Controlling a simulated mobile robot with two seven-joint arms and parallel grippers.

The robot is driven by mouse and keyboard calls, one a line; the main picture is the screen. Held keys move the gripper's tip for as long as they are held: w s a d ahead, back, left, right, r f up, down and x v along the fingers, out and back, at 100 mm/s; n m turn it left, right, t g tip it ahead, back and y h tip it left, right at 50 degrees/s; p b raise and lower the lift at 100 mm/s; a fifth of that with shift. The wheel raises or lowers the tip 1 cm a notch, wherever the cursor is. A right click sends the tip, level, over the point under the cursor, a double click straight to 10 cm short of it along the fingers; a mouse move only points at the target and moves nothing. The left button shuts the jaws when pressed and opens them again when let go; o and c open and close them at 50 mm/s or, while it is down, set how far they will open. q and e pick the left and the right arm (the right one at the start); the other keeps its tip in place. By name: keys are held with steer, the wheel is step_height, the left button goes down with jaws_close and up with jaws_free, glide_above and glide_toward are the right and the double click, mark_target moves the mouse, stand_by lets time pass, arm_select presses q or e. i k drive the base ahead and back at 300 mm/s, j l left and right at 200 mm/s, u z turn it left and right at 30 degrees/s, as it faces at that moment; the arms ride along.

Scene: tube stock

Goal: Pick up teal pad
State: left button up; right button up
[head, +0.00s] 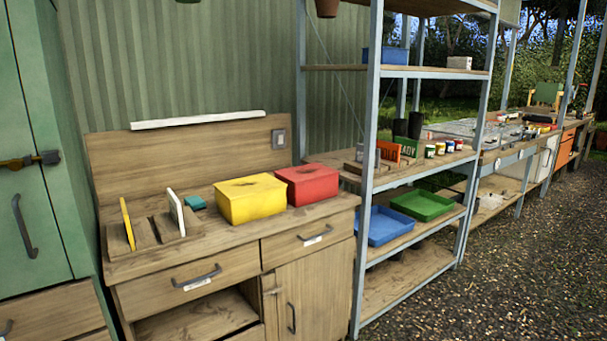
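The teal pad (196,202) is a small flat block lying on top of the wooden cabinet (215,243). It lies just left of the yellow box (250,198) and behind and right of a white upright panel (176,212). Neither of my grippers shows in the head view.
A red box (306,184) stands right of the yellow one. A yellow upright panel (128,224) stands in the wooden rack at left. A metal-framed shelf (370,170) with blue (385,226) and green trays (422,205) stands at right. Gravel floor (500,280) is open at lower right.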

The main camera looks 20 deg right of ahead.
mark_target(195, 203)
steer(key=i+l, duration=0.1)
steer(key=i, duration=0.4)
steer(key=i+l+u, duration=0.15)
steer(key=i, duration=0.3)
steer(key=i+l, duration=0.15)
steer(key=i, duration=0.35)
steer(key=j+u, duration=0.05)
